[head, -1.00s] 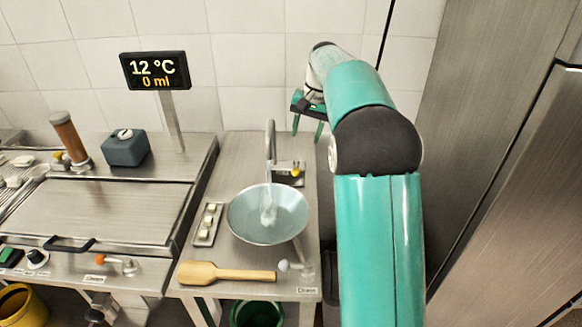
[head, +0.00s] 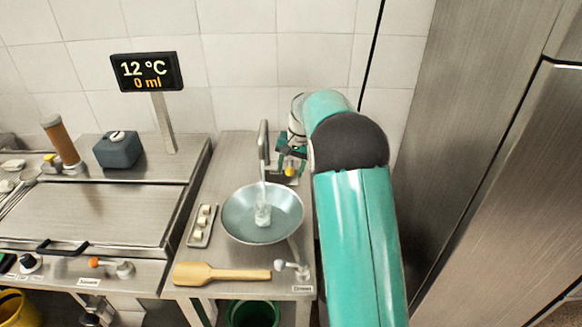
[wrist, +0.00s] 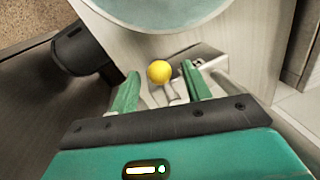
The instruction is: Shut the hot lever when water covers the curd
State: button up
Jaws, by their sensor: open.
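The yellow-knobbed lever (head: 290,171) stands beside the tap (head: 263,145) at the back of the counter; whether it is the hot one I cannot read. My gripper (head: 286,155) is open and empty just behind it. In the wrist view the yellow knob (wrist: 159,71) shows between the two green fingertips; contact cannot be told. Water runs from the tap into the steel bowl (head: 238,217). A pale lump, perhaps curd, shows under the stream (head: 263,214); whether water covers it is unclear.
A grey-knobbed lever (head: 291,268) is at the counter's front right. A wooden paddle (head: 220,274) lies in front of the bowl, and a tray of white cubes (head: 202,226) lies left of it. An orange-knobbed lever (head: 108,265) is further left. A steel cabinet (head: 470,130) stands at right.

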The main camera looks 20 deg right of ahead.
jog(key=shift+f, duration=0.1)
grip_shut()
